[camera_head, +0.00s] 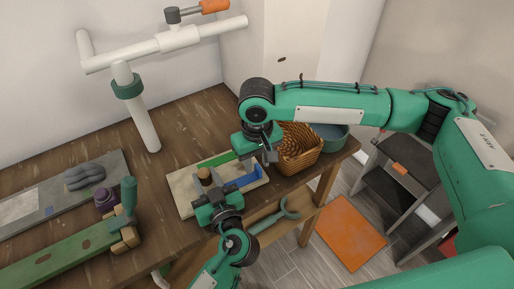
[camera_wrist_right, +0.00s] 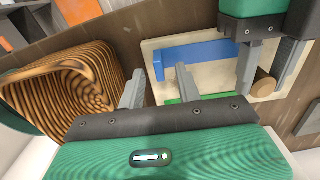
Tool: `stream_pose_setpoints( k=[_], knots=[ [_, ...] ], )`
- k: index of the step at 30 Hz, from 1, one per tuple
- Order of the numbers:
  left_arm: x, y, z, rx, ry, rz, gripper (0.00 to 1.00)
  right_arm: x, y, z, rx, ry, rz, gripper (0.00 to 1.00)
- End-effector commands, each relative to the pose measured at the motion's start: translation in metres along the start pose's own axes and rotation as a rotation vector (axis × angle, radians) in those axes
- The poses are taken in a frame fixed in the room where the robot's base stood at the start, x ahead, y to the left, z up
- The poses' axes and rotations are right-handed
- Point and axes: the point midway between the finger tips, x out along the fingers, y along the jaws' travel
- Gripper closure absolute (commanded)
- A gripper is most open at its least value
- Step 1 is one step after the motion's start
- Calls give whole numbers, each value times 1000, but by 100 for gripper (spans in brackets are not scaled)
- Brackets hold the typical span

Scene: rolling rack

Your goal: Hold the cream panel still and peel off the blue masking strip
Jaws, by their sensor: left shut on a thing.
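The cream panel (camera_head: 183,193) lies on the wooden bench; it also shows in the right wrist view (camera_wrist_right: 222,82). The blue masking strip (camera_head: 243,180) lies along its right side, with a small upturned tab at one end in the right wrist view (camera_wrist_right: 200,53). A green strip (camera_head: 217,160) runs along the panel's back edge. My left gripper (camera_head: 209,186) is shut on the round wooden knob (camera_head: 204,174) on the panel. My right gripper (camera_head: 262,157) is open and empty above the panel's back right corner; its fingers (camera_wrist_right: 160,88) are apart from the strip.
A wicker basket (camera_head: 300,162) and a teal bowl (camera_head: 333,139) stand close beyond the right gripper. A green board with a handled tool (camera_head: 128,205) and a grey tray (camera_head: 22,209) lie to the left. White pipework (camera_head: 145,115) rises behind.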

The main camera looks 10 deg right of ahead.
Motion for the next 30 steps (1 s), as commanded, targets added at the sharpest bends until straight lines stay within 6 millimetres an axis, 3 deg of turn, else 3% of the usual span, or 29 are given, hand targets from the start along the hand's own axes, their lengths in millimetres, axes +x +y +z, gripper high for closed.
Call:
stream_pose_setpoints(
  k=[4, 13, 19, 21, 22, 23, 30],
  knots=[
    [0, 0, 0, 1, 0, 0, 100, 10, 0, 0, 0, 0, -1, 65],
    [0, 0, 0, 1, 0, 0, 100, 12, 0, 0, -1, 0, -1, 65],
    [0, 0, 0, 1, 0, 0, 100, 12, 0, 0, -1, 1, -1, 100],
    [0, 0, 0, 1, 0, 0, 100, 12, 0, 0, -1, 1, -1, 100],
    [0, 0, 0, 1, 0, 0, 100, 12, 0, 0, -1, 1, -1, 94],
    [0, 0, 0, 1, 0, 0, 100, 12, 0, 0, -1, 1, -1, 100],
    [0, 0, 0, 1, 0, 0, 100, 10, 0, 0, -1, 1, -1, 100]
  ],
)
